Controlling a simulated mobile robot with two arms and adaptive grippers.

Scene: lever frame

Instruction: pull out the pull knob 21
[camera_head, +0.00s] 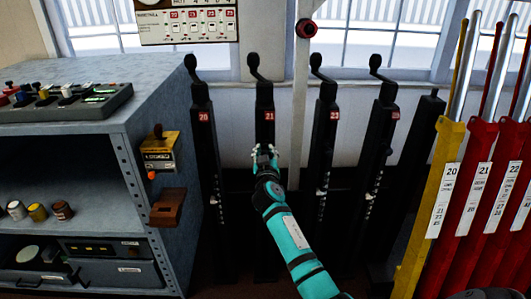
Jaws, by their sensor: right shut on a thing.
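The black post with the red plate 21 (265,115) stands among a row of black posts below the window. My right gripper (264,152) is at the front of this post, below the plate, with my teal arm reaching up from the bottom. It is shut on pull knob 21, which the fingers hide. How far the knob stands out from the post cannot be seen. My left gripper is not in view.
Yellow and red levers (443,180) stand at the right. A grey cabinet (115,130) with shelves is at the left.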

